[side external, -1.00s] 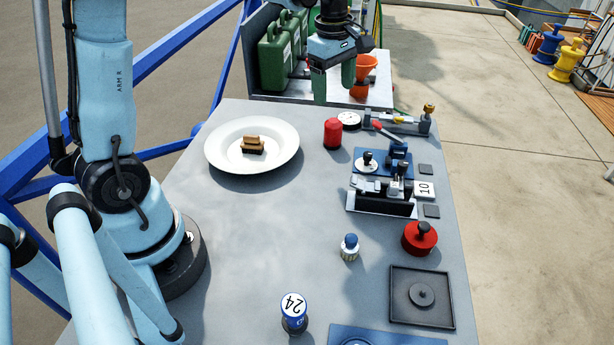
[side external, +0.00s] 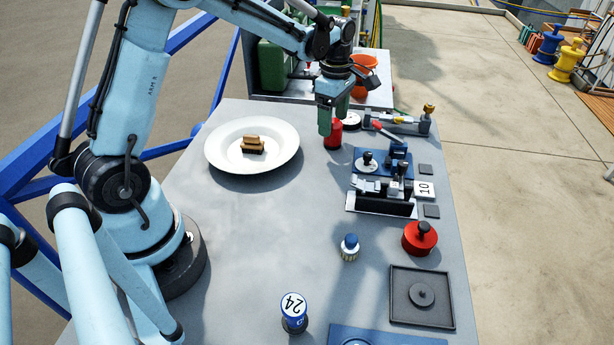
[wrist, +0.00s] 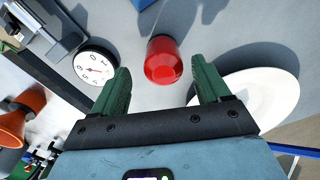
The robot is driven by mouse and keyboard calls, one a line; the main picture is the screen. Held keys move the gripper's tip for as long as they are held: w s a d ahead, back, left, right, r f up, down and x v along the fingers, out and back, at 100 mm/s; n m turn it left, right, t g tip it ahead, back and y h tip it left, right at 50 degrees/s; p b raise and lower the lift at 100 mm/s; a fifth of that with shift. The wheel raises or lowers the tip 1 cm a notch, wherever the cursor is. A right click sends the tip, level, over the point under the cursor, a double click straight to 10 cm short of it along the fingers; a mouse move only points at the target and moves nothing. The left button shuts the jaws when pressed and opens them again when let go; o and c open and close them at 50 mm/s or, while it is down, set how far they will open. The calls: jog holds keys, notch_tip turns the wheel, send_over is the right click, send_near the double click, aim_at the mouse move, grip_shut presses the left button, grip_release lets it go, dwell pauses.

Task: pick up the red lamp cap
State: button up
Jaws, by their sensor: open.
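The red lamp cap (side external: 333,138) stands upright on the grey table, right of the white plate. In the side external view my gripper (side external: 331,118) hangs over it, and one green finger hides part of it. In the wrist view the red lamp cap (wrist: 163,60) lies ahead of my two green fingers (wrist: 165,80), roughly midway between their lines and slightly beyond the tips. The fingers are apart, with nothing between them. I cannot tell the exact height of the fingertips above the cap.
The white plate (side external: 222,153) with small brown blocks is left of the cap. A round dial (wrist: 97,65) sits close by on the other side. A metal clamp-like fitting (side external: 400,122) and blue-based lever unit (side external: 372,164) lie to the right. The table's middle is clear.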

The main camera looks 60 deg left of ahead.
aim_at(333, 133)
jog(key=shift+s+d+f, duration=0.1)
jog(key=shift+d+f, duration=0.05)
jog(key=shift+f, duration=1)
jog(key=shift+s+d+f, duration=0.1)
jog(key=shift+f, duration=1.05)
jog(key=shift+c, duration=0.4)
jog(key=c, duration=1)
jog(key=shift+c, duration=0.2)
jog(key=shift+r, duration=0.1)
